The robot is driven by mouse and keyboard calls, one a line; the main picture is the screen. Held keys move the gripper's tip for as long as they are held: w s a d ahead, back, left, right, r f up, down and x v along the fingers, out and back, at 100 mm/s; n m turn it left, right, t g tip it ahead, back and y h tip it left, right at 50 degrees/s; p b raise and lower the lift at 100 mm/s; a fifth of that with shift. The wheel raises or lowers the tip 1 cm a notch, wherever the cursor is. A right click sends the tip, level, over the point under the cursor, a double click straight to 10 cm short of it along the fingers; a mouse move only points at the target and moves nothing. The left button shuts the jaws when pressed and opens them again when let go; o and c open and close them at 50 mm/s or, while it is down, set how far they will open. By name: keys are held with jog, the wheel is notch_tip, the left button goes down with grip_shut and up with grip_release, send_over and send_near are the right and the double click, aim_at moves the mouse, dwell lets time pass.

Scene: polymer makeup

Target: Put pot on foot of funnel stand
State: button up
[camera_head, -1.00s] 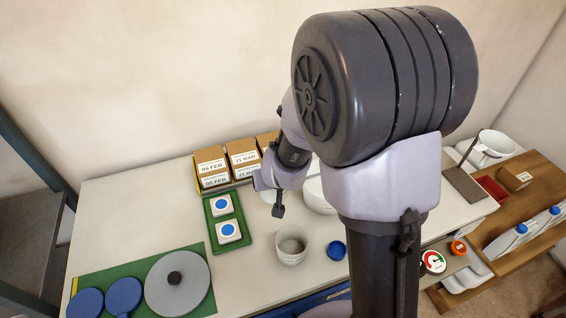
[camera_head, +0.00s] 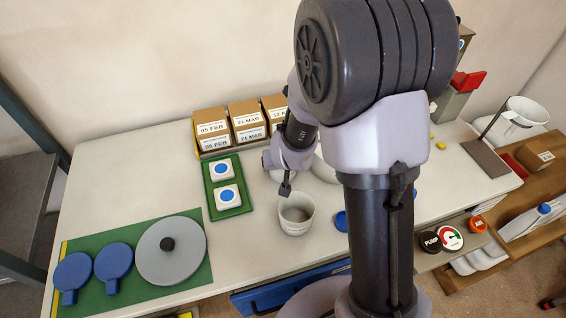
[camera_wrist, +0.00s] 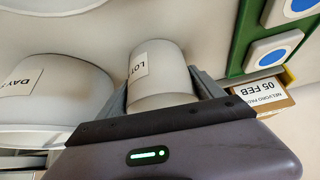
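In the wrist view the pot (camera_wrist: 160,72), with a "LOT" label, lies between my two fingers.
A large white vessel (camera_wrist: 50,100) stands beside the pot. A green tray (camera_head: 229,199) with two blue-dotted blocks lies to the left, cartons (camera_head: 213,130) behind. A blue disc (camera_head: 341,221) is right of the pot. My arm hides part of the table.

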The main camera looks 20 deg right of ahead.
jog(key=o, duration=0.4)
jog(key=shift+c, duration=0.2)
